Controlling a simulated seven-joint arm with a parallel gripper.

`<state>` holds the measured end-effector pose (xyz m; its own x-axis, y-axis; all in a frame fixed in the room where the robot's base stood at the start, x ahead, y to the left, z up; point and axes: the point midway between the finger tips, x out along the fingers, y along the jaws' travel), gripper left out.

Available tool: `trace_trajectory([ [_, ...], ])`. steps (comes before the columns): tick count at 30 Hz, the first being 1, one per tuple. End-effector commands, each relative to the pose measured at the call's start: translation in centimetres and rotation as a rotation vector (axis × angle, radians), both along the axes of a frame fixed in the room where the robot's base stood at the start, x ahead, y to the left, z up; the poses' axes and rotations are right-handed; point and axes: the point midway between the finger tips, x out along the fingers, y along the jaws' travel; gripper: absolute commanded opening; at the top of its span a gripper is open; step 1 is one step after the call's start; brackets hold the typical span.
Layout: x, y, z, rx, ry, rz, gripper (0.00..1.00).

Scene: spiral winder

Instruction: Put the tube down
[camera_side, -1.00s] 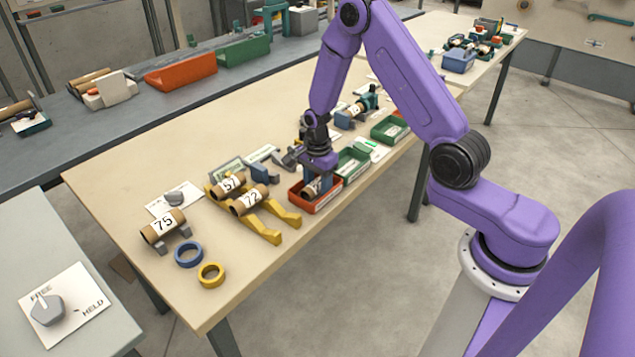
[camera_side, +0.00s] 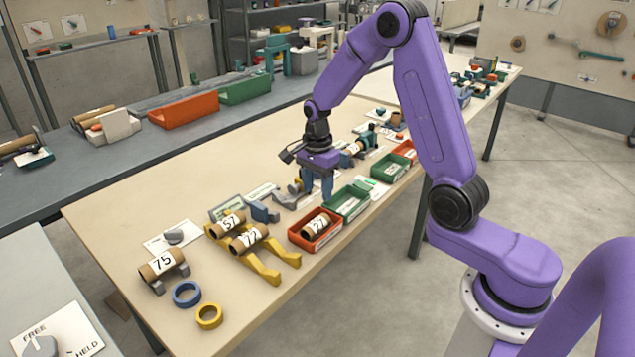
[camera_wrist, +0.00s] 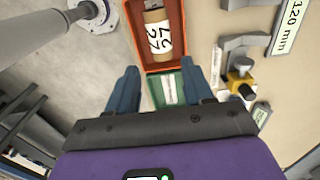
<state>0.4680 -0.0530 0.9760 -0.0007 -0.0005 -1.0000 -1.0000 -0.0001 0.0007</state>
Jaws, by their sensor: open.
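A brown cardboard tube (camera_side: 317,226) with a white number label lies in the red tray (camera_side: 327,238) at the table's front edge. In the wrist view the tube (camera_wrist: 157,35) lies inside the red tray (camera_wrist: 178,20), its label reading like 27 or 22. My gripper (camera_side: 318,188) is above the table, behind the trays and apart from the tube. In the wrist view the gripper (camera_wrist: 165,85) has its two blue fingers spread with nothing between them.
Tubes 57 (camera_side: 228,224) and 72 (camera_side: 246,239) lie on a yellow rack (camera_side: 262,266). Tube 75 (camera_side: 161,265) sits on grey supports at left. A green tray (camera_side: 347,203) adjoins the red one. A blue ring (camera_side: 186,294) and yellow ring (camera_side: 209,317) lie near the corner.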

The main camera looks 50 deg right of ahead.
Motion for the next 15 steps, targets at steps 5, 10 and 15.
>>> trace_trajectory([
  [5, 0.0, 0.0, 1.0, 0.000, -0.001, 0.000, 0.51],
  [10, -0.1, 0.5, 1.3, 0.000, -0.001, 0.035, 0.51],
  [15, -1.1, 2.8, 2.5, -0.001, -0.005, 0.237, 0.51],
])
